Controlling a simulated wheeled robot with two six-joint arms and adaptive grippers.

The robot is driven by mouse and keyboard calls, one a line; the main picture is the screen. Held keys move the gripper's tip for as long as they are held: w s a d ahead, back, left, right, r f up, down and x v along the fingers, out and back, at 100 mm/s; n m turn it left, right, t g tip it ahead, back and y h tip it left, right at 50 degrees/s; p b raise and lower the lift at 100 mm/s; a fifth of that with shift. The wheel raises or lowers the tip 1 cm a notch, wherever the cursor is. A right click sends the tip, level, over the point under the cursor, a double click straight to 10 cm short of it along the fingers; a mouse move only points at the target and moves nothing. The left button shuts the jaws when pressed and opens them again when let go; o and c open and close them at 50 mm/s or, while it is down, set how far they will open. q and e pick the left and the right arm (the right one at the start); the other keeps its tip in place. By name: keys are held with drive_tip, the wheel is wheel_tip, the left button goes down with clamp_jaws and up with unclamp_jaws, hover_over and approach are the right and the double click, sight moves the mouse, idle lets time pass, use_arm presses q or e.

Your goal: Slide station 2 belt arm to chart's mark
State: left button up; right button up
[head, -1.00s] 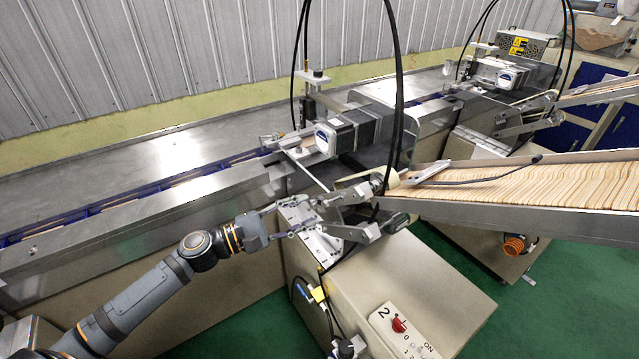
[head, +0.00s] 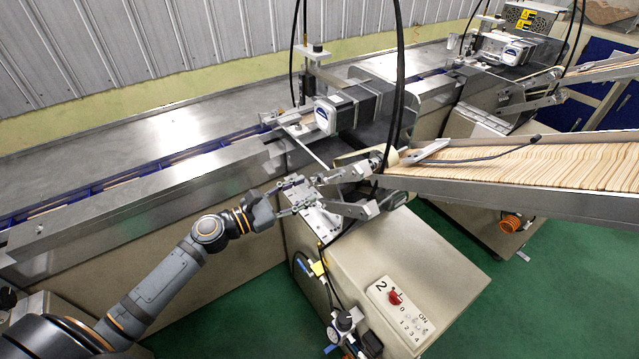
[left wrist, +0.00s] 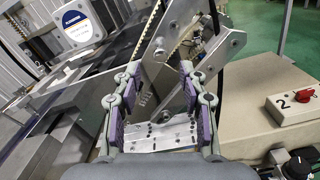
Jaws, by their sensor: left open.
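The station 2 belt arm shows as a pair of pale metal links (head: 350,208) at the lower end of the stick chute, above a light metal plate (head: 318,221) on the station 2 box. My left gripper (head: 287,201) is open at the left edge of that plate, pointing toward the links. In the left wrist view, the left gripper (left wrist: 158,74) has its purple-padded fingers apart, with a metal link (left wrist: 172,77) showing between and beyond them. Contact with it cannot be told. The plate (left wrist: 162,136) bears dark marks. I cannot make out a chart.
The station 2 box (head: 410,265) carries a switch panel (head: 401,311) with a red knob. A stick-filled chute (head: 520,188) slopes in from the right. A motor (head: 350,110) and hanging black cables stand behind the links. A long conveyor (head: 130,165) runs left. Green floor is clear at front right.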

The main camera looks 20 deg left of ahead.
sight(322, 182)
use_arm(q)
drive_tip(key=p+x, duration=0.1)
drive_tip(key=x, duration=0.3)
drive_tip(key=shift+w+d+r+p, duration=0.1)
drive_tip(key=shift+w+d+p, duration=0.2)
drive_tip(key=shift+p, duration=0.1)
drive_tip(key=shift+w+d, duration=0.35)
drive_tip(key=shift+w, duration=0.05)
drive_tip(key=shift+c, duration=0.2)
clamp_jaws()
drive_tip(key=shift+a+f, duration=0.1)
drive_tip(key=shift+f, duration=0.15)
